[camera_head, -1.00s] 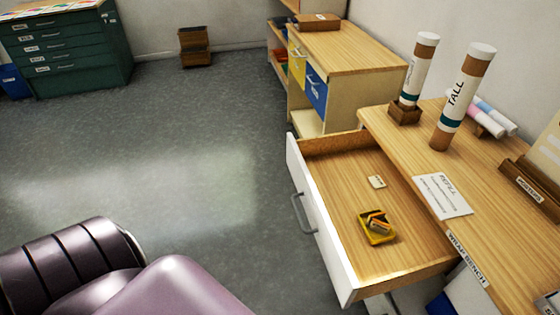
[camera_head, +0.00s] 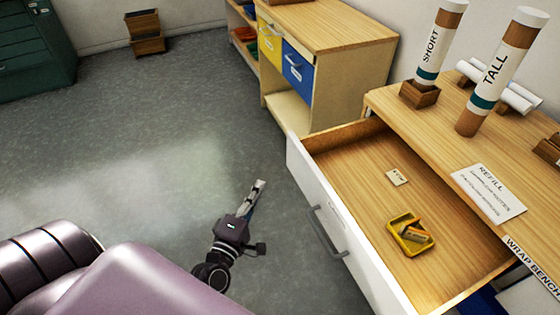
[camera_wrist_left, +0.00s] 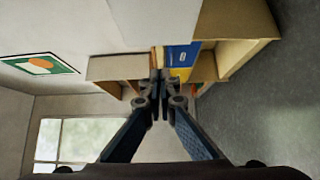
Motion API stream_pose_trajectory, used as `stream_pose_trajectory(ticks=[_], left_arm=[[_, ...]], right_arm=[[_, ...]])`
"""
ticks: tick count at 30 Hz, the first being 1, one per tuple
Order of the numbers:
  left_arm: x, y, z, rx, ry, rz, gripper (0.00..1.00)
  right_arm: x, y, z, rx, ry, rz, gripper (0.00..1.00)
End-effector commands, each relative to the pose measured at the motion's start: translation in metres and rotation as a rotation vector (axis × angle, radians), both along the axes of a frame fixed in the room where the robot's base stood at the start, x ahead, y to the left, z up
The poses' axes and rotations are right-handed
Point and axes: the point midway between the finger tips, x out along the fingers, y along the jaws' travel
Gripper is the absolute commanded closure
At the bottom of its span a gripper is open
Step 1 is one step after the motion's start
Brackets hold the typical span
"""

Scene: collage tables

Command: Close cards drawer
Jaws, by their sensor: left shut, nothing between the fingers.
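An open wooden drawer (camera_head: 365,185) with a white front (camera_head: 330,215) and a grey bar handle (camera_head: 328,232) sticks out from the wrap bench in the head view. In it lie a small cream card (camera_head: 397,177) and a yellow tray (camera_head: 396,238) holding small items. Whether this is the cards drawer I cannot read. My left gripper (camera_head: 259,184) is shut and empty, left of the drawer front and apart from it. Its closed fingers also show in the left wrist view (camera_wrist_left: 160,80). My right gripper is not in view.
The bench top (camera_head: 440,130) carries a SHORT tube (camera_head: 438,45), a TALL tube (camera_head: 500,70) and a REFILL sheet (camera_head: 488,192). A cabinet (camera_head: 335,50) with yellow and blue drawers stands behind. Grey floor (camera_head: 150,150) is clear left of the drawer.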

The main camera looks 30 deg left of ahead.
Motion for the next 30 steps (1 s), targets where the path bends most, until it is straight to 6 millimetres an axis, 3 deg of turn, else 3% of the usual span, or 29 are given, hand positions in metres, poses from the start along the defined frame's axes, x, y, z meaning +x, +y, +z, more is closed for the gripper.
stream_pose_trajectory(ticks=[6, 14, 15, 22, 30], left_arm=[[0.042, 0.005, 0.001, 0.001, -0.003, 0.001, 1.00], [0.089, 0.011, 0.000, 0.002, -0.001, 0.000, 1.00], [0.094, 0.005, 0.001, -0.001, 0.000, 0.000, 1.00], [0.113, -0.011, 0.000, 0.003, 0.002, -0.001, 1.00], [0.117, -0.015, -0.001, 0.005, 0.003, -0.002, 1.00]], right_arm=[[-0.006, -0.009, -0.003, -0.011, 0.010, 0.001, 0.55], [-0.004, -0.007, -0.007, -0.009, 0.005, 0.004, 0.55], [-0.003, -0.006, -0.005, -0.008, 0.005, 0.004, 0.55], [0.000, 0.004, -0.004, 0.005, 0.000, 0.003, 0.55], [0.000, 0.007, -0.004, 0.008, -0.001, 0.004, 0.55]])
